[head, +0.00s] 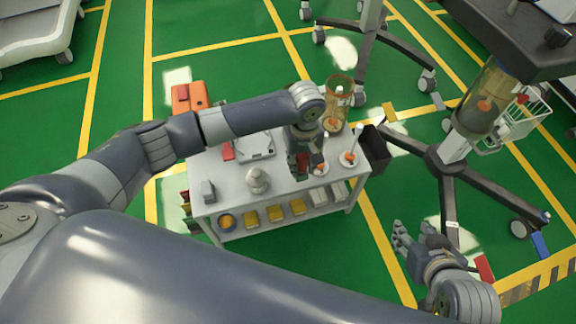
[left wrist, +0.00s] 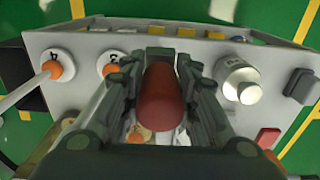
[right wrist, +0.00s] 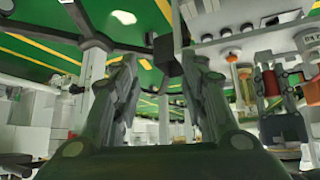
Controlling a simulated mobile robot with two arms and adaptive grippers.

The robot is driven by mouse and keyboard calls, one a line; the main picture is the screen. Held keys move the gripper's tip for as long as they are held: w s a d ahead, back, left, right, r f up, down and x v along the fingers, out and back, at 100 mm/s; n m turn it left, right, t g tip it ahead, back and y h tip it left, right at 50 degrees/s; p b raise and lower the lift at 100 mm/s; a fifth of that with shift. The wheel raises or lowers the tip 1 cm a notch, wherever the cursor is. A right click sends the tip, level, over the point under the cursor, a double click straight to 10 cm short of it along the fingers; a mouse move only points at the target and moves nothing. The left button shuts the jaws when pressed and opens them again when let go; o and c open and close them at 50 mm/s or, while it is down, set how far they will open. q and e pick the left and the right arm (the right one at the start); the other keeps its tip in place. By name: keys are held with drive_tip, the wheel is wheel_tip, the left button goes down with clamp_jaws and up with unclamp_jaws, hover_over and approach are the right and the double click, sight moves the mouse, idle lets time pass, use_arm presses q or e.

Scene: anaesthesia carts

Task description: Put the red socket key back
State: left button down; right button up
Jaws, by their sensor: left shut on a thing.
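The red socket key (left wrist: 162,95) shows as a rounded red end between the fingers of my left gripper (left wrist: 158,65) in the left wrist view. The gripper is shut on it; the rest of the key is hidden. In the head view my left gripper (head: 302,158) is over the right half of the white cart top (head: 232,180), beside two numbered round bases. The right wrist view also shows the red key (right wrist: 268,83) in the left fingers. My right gripper (head: 420,245) is open and empty, right of the cart; its fingers (right wrist: 155,85) stand apart in its wrist view.
Round bases with orange middles, one marked 4 (left wrist: 56,66) and one marked 3 (left wrist: 112,64), carry upright rods. Wheeled stands lie right.

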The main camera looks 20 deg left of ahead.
use_arm(q)
drive_tip(key=a+f+b, duration=0.1)
drive_tip(key=a+f, duration=0.1)
drive_tip(key=w+a+f+b, duration=0.1)
drive_tip(key=a+f, duration=0.1)
drive_tip(key=shift+b, duration=0.3)
use_arm(e)
drive_tip(key=w+a+r+t+y, duration=0.2)
drive_tip(key=w+a+r+t, duration=0.2)
drive_tip(key=w+r+t, duration=0.3)
wheel_tip(320, 180, up, 5)
drive_tip(key=shift+w+f+t, duration=0.15)
drive_tip(key=shift+w+t, duration=0.25)
drive_tip(key=shift+w, duration=0.35)
drive_tip(key=shift+d+f, duration=0.1)
use_arm(q)
drive_tip(key=c, duration=1.2)
unclamp_jaws()
drive_tip(key=shift+c, duration=0.2)
use_arm(e)
drive_tip(key=shift+f, duration=0.2)
